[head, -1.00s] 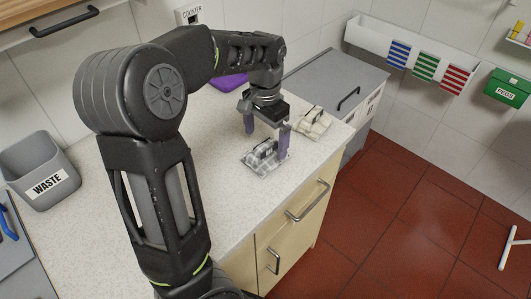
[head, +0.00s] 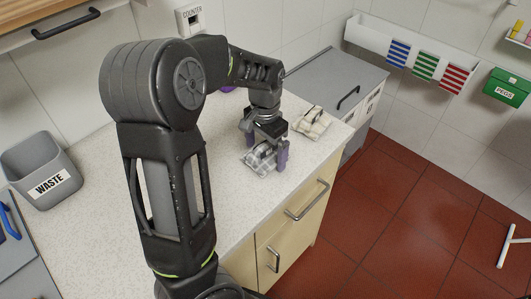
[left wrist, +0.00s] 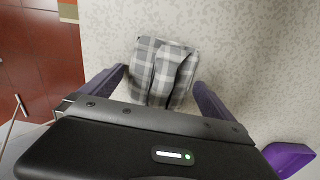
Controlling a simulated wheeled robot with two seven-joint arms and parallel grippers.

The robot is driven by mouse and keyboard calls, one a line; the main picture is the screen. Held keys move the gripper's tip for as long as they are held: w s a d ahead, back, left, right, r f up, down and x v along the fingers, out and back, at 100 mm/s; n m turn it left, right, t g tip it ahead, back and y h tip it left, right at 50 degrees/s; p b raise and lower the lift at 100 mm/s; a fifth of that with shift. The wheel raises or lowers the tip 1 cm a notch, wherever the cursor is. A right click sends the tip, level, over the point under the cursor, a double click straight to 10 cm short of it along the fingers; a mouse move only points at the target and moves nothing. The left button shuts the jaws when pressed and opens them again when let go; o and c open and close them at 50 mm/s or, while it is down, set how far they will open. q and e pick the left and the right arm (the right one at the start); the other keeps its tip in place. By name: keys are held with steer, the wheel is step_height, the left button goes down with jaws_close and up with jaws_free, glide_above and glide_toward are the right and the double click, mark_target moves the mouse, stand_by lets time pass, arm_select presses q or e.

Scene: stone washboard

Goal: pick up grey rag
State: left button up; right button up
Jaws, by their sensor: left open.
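The grey rag (head: 254,166) is a grey and white checked cloth, bunched up in folds on the speckled worktop (head: 225,215) near its front edge. My left gripper (head: 265,150) points down over it, open, with one purple finger on each side of the folds. In the left wrist view the grey rag (left wrist: 162,72) lies between the two fingertips of the left gripper (left wrist: 160,78), with a gap to each finger. I cannot tell how high the fingertips are above the worktop. My right gripper is not in view.
A cream checked rag (head: 313,122) lies just beyond, to the right. A purple object (left wrist: 290,157) shows at the wrist view's lower right. A grey waste bin (head: 42,170) stands at the left. A grey-topped cabinet (head: 345,75) adjoins the worktop. The worktop's middle is largely clear.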

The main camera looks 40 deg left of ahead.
mark_target(266, 144)
arm_select(q)
steer(key=c, duration=1.4)
steer(key=shift+r, duration=0.15)
steer(key=shift+c, duration=0.2)
step_height(266, 144, up, 10)
steer(key=shift+f+b, duration=0.1)
steer(key=shift+b, duration=0.35)
